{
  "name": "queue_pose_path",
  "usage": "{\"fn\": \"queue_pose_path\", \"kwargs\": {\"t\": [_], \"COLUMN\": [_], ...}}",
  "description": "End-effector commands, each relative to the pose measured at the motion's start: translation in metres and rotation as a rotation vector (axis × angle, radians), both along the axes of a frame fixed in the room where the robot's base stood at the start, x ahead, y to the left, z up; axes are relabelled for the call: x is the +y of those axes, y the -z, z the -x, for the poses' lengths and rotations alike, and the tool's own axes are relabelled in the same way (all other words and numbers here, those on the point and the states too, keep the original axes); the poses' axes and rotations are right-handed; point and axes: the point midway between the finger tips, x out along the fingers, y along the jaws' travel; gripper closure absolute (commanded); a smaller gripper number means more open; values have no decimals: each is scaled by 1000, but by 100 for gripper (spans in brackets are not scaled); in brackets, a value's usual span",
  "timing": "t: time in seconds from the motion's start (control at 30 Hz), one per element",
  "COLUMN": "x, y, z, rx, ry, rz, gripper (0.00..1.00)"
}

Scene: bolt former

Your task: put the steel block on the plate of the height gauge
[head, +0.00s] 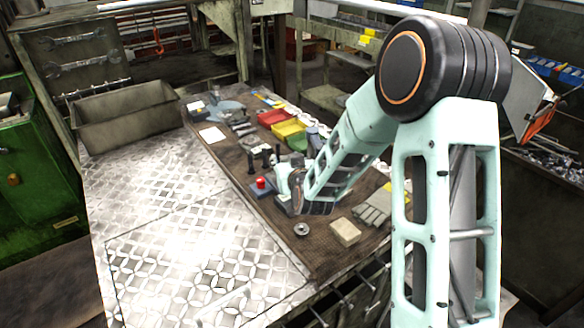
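My arm reaches down over the dark workbench mat, and my gripper (272,176) is at its far end, small and partly covered by my wrist. I cannot tell whether its fingers are open or shut, or whether anything is between them. A dark upright device (250,158) stands just beyond the gripper; it may be the height gauge, but its plate cannot be made out. I cannot pick out the steel block with certainty. A beige block (344,231) lies flat on the mat to the right of my wrist, apart from the gripper.
A red-topped object (261,184) stands close to my gripper. A metal ring (301,229) lies nearer on the mat.

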Motion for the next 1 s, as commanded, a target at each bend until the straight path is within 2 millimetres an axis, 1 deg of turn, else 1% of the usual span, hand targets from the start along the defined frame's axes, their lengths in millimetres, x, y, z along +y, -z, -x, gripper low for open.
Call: {"fn": "queue_pose_path", "kwargs": {"t": [0.1, 0.5, 0.7, 1.0], "x": [-4, -16, -20, -20], "y": [-6, -29, -35, -36], "z": [20, 78, 94, 99], "rx": [-1, -2, -1, 0], "ry": [1, 1, 1, 0], "rz": [1, 1, 1, 0], "gripper": [62, 62, 62, 62]}}
